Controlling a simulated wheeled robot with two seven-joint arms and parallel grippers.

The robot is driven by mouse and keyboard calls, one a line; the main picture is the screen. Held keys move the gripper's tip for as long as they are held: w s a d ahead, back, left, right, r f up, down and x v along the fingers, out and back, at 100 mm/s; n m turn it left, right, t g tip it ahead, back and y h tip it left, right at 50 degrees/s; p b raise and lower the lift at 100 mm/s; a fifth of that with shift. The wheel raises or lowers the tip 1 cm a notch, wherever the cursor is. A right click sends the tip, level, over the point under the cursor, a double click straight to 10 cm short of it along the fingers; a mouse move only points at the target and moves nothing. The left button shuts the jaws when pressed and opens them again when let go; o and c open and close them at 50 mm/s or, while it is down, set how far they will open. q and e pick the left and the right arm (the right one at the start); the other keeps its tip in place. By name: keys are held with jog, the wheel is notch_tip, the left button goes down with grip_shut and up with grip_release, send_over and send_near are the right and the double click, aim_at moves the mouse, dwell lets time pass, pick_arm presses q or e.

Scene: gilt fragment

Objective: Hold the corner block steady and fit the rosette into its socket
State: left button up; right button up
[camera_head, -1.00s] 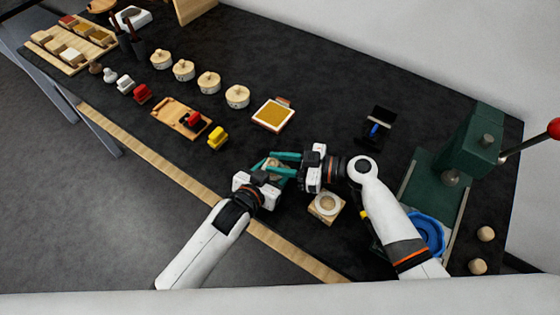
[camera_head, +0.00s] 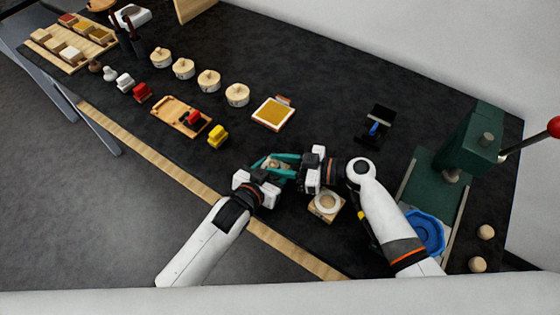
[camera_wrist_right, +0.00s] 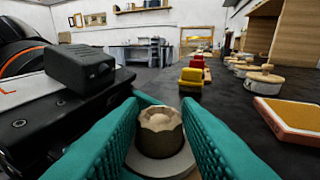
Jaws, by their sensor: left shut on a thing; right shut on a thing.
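My right gripper (camera_head: 275,161) is shut on a tan, scalloped rosette (camera_wrist_right: 160,132), which shows between its teal fingers in the right wrist view. Under the rosette is a pale, rounded piece (camera_wrist_right: 160,168), apparently the corner block; I cannot tell whether the rosette is seated in its socket. My left gripper (camera_head: 268,172) is shut close by, facing the right one, and its jaws meet at this same small work piece. The fingers hide most of the block. The dark body of the left gripper shows in the right wrist view (camera_wrist_right: 80,75).
A wooden block with a pale ring (camera_head: 325,203) stands just right of the grippers. A green press (camera_head: 470,140) and blue tray (camera_head: 424,233) are at the right. A framed yellow pad (camera_head: 273,113), a yellow block (camera_head: 217,136) and several round lidded boxes (camera_head: 209,81) lie left and behind.

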jog(key=shift+f, duration=0.2)
jog(key=o, duration=1)
jog(key=shift+c, duration=0.2)
jog(key=shift+o, duration=0.4)
jog(key=shift+s+f, duration=0.3)
pick_arm(q)
jog(key=shift+a, duration=0.1)
pick_arm(e)
jog(key=shift+s+d, duration=0.1)
jog(key=shift+d, duration=0.4)
jog(key=v, duration=0.7)
jog(key=r+v, duration=0.1)
jog(key=v, duration=0.3)
jog(key=shift+w, duration=0.3)
pick_arm(q)
jog(key=o, duration=1.1)
jog(key=shift+c, duration=0.2)
pick_arm(e)
jog(key=shift+r, duration=0.1)
